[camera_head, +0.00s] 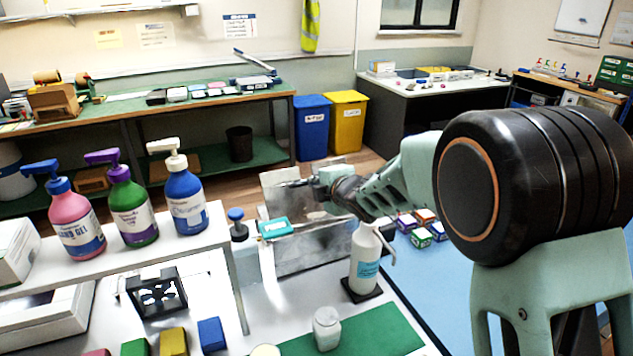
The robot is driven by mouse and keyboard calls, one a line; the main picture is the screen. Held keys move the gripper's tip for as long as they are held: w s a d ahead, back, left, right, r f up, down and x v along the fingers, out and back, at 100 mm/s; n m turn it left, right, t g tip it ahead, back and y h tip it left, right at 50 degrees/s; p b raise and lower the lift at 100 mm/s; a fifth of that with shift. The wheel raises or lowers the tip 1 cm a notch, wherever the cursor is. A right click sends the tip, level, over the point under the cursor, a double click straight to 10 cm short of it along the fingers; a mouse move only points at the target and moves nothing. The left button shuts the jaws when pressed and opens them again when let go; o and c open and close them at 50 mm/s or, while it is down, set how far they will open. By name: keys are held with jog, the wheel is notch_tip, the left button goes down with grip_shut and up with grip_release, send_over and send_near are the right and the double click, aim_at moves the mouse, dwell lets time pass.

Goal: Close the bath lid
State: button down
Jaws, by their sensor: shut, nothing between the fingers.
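The bath looks like a grey metal box (315,250) on the white bench, in the middle of the view. A flat grey panel (275,205), which looks like its lid, stands raised at a steep angle at the box's back. My gripper (283,184) is shut and empty, small in the view, at the upper part of this panel. My arm reaches to it from the right. I cannot tell whether the fingers touch the panel. My arm hides part of the panel's right side and the box's far right edge.
A white pump bottle (364,262) stands right of the bath. A blue-capped bottle (240,235) and a teal box (275,228) are at its left. A shelf with pump bottles (130,210) is further left. A white jar (327,328) stands on a green mat (385,338) in front.

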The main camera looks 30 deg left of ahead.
jog(key=shift+w+a+r+h+p, duration=0.1)
jog(key=shift+w+a+h+p, duration=0.2)
jog(key=shift+p, duration=0.25)
jog(key=shift+w+a+f+g+p, duration=0.15)
jog(key=shift+w+a+p, duration=0.2)
jog(key=shift+a+p, duration=0.2)
jog(key=shift+w+a+f+g+p, duration=0.15)
jog(key=shift+w+a+p, duration=0.25)
jog(key=shift+p, duration=0.25)
jog(key=f+b+x, duration=0.1)
jog(key=x, duration=0.9)
jog(key=shift+f, duration=0.35)
jog(key=shift+s+d, duration=0.1)
jog(key=shift+s, duration=0.05)
